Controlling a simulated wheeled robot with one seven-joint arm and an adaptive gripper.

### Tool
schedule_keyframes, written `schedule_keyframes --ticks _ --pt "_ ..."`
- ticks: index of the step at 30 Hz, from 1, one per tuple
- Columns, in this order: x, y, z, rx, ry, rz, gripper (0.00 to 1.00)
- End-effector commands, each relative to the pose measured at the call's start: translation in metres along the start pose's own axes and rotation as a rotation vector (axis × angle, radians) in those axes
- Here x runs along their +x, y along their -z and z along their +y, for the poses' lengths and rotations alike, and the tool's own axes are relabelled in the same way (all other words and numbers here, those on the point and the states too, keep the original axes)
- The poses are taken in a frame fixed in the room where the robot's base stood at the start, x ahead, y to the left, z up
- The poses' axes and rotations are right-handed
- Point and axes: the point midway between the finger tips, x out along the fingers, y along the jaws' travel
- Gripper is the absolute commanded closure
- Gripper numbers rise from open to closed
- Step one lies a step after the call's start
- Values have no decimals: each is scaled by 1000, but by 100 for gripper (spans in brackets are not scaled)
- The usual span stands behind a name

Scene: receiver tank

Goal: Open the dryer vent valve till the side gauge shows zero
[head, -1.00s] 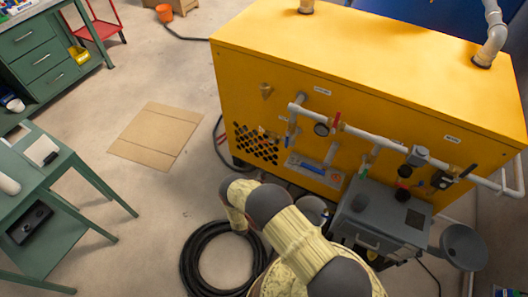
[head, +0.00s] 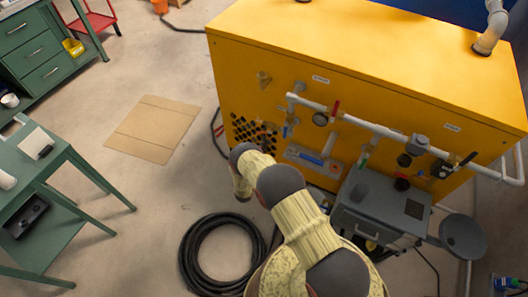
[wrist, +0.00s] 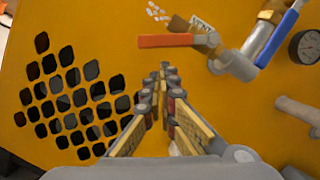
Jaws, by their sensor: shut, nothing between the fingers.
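The yellow cabinet (head: 350,62) has a dark perforated grille (wrist: 72,95) left of my gripper. A white pipe (head: 375,128) with valves crosses its front. A grey box (head: 380,208) stands before it. A black hose coil (head: 190,255) lies on the floor; a cardboard sheet (head: 152,128) lies left.

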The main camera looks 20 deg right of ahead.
Motion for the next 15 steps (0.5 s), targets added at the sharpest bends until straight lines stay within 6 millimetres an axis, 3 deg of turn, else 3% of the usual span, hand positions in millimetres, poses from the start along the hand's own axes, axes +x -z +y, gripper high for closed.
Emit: schedule_keyframes --ticks 6,15 --pt "2 -10 0 -2 0 2 100" --pt "2 -11 0 -1 0 2 100"
